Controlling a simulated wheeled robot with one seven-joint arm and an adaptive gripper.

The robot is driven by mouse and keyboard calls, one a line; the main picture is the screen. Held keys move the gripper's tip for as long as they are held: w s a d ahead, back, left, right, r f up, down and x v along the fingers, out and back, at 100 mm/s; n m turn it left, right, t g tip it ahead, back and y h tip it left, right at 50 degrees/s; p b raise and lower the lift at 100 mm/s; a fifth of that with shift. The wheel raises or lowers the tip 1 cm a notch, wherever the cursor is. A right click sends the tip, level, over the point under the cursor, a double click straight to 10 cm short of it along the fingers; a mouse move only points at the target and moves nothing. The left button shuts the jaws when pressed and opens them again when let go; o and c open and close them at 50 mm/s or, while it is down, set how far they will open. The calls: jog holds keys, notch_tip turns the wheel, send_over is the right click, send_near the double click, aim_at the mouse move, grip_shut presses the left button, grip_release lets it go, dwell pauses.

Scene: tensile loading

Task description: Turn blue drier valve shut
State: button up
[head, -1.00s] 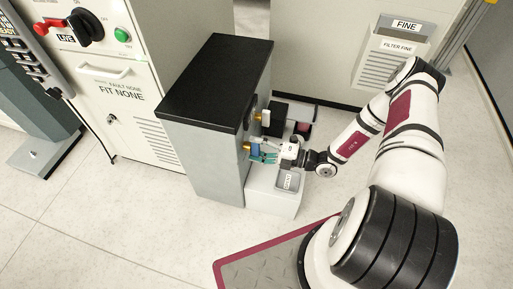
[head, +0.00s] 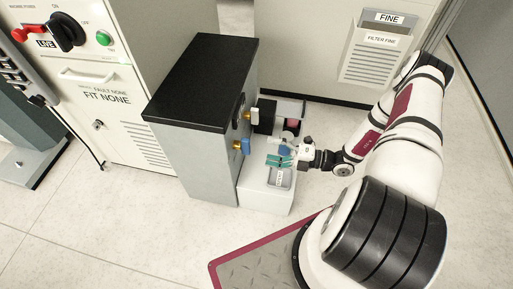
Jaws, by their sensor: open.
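The blue drier valve handle (head: 246,147) sits on a brass fitting on the right side of the grey, black-topped cabinet. The handle looks upright, roughly along the cabinet's side. My gripper (head: 279,161) is to the right of the valve, apart from it, over the low white plinth. Its teal fingertips point toward the cabinet and are spread with nothing between them. Another small blue part (head: 285,150) shows just behind the fingers; I cannot tell what it is.
A second brass valve with a pale handle (head: 254,115) is above and behind the blue one, next to a black box (head: 266,115). A grey labelled tray (head: 279,178) lies on the plinth below my gripper. A FINE filter bin (head: 379,50) is on the back wall.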

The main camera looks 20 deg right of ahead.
jog(key=shift+v, duration=1.7)
